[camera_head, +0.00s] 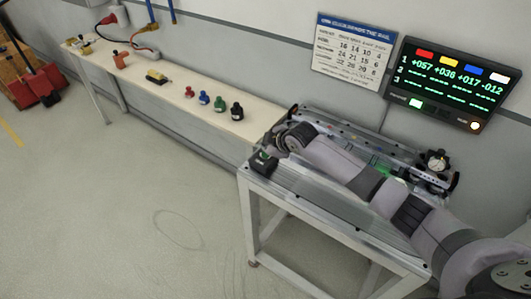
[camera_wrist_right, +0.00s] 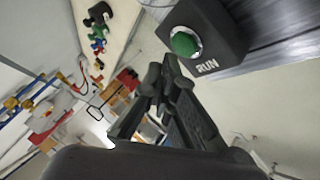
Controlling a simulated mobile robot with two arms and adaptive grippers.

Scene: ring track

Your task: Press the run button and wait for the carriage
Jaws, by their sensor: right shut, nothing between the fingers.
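The run button is a green round button (camera_wrist_right: 185,43) in a light ring on a black box (camera_wrist_right: 225,35) marked RUN. In the head view the black box (camera_head: 262,163) sits on the near left corner of the track's metal table. My right gripper (camera_wrist_right: 163,76) is shut and empty, its tips close to the button; I cannot tell if they touch the box. In the head view my right arm lies across the track and hides much of it. A dark device with a round part (camera_head: 437,161) stands at the track's right end; I cannot tell if it is the carriage. My left gripper is not in view.
A dark display (camera_head: 455,85) with green figures and a lit yellowish lamp hangs on the wall beside a printed chart (camera_head: 352,48). A long pale bench (camera_head: 215,112) holds several small coloured items. The floor (camera_head: 130,200) left of the table is clear.

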